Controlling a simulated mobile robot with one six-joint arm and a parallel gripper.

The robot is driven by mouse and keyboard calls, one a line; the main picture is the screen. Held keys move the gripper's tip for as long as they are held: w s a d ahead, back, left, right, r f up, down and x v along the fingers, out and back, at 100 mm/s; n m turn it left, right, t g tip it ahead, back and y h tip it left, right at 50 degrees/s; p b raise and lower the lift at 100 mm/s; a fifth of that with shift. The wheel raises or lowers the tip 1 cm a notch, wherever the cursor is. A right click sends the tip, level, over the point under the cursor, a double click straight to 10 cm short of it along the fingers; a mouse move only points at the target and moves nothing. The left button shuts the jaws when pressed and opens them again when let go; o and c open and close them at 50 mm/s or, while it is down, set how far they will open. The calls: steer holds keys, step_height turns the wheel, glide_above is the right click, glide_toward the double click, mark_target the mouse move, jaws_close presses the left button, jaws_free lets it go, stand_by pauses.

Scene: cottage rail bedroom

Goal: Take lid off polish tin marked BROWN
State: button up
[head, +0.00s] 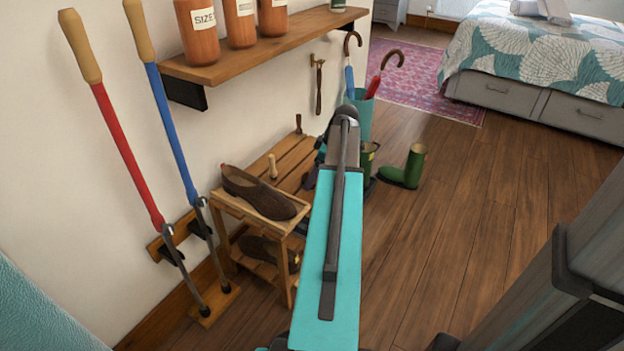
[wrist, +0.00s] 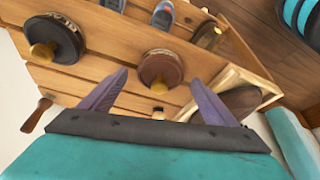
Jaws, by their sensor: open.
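In the wrist view a round tin with a dark brown lid and a light wooden knob (wrist: 160,70) sits on the slatted wooden bench (wrist: 100,80). A second tin with a black lid and a yellowish knob (wrist: 55,40) stands to its left. Labels show on the tins' sides, but I cannot read them. My gripper (wrist: 158,77) is open and empty, its two purple-grey fingers on either side of the brown-lidded tin in the picture. I cannot tell how far above it they are. In the head view my arm hides both tins and the gripper.
A brown shoe (head: 262,192) sits on a small wooden stand beside the bench (head: 292,152). A small wooden-handled item (head: 272,165) stands on the slats. Long-handled tools (head: 125,150) lean at left. Green boots (head: 408,168) and an umbrella holder (head: 362,108) stand beyond. Floor at right is clear.

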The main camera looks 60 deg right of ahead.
mark_target(310, 171)
stand_by(0.4)
steer(key=c, duration=1.1)
steer(key=shift+r, duration=0.1)
steer(key=shift+r, duration=0.35)
step_height(310, 171, up, 3)
steer(key=shift+f+p, duration=0.1)
steer(key=shift+p, duration=0.75)
steer(key=s+a+p, duration=0.1)
steer(key=s+a, duration=0.3)
steer(key=s, duration=0.2)
steer(key=s+a+r+p, duration=0.1)
steer(key=s+a+p, duration=0.1)
steer(key=s+a, duration=0.2)
steer(key=s, duration=0.3)
steer(key=shift+s+a+r, duration=0.15)
steer(key=shift+s+a, duration=0.15)
